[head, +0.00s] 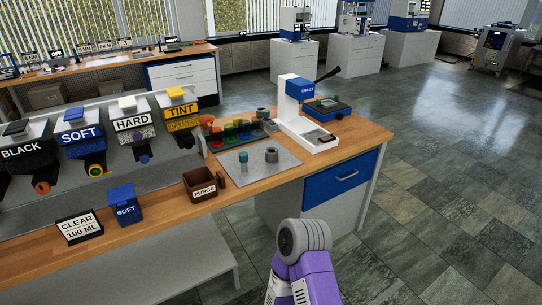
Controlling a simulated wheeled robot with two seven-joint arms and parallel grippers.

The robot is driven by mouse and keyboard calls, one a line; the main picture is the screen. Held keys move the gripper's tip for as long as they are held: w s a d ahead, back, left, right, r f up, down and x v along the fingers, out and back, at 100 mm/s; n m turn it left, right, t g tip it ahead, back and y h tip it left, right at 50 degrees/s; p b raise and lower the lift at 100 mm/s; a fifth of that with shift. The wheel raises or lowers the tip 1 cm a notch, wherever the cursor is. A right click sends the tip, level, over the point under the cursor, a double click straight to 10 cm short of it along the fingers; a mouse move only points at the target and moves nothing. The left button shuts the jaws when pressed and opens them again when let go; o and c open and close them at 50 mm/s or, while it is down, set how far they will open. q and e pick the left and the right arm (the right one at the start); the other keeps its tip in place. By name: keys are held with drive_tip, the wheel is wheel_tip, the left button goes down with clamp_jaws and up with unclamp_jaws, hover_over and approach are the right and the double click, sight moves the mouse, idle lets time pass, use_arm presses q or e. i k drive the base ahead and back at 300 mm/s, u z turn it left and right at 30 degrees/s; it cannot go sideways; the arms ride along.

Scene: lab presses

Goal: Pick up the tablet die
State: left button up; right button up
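A tablet press (298,107), white with a blue head and a black lever, stands at the right end of the wooden bench. A grey sheet (258,177) lies on the bench in front of it. Two small grey-green parts are on the sheet: a larger ring-like one (271,156) and a smaller one (243,157). One of them may be the tablet die; I cannot tell which. A purple arm link of mine with a grey rounded joint rises at the bottom, in front of the bench. Neither gripper shows.
A brown PURGE box (203,188), a blue SOFT box (125,206) and a CLEAR 100 ML block (80,227) stand along the bench front. Colored pieces (236,130) sit behind the sheet. Labelled dispensers line the left. The floor at right is clear.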

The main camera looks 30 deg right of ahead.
sight(271, 154)
drive_tip(key=z, duration=2.2)
drive_tip(key=i, duration=2.35)
drive_tip(key=u, duration=2.7)
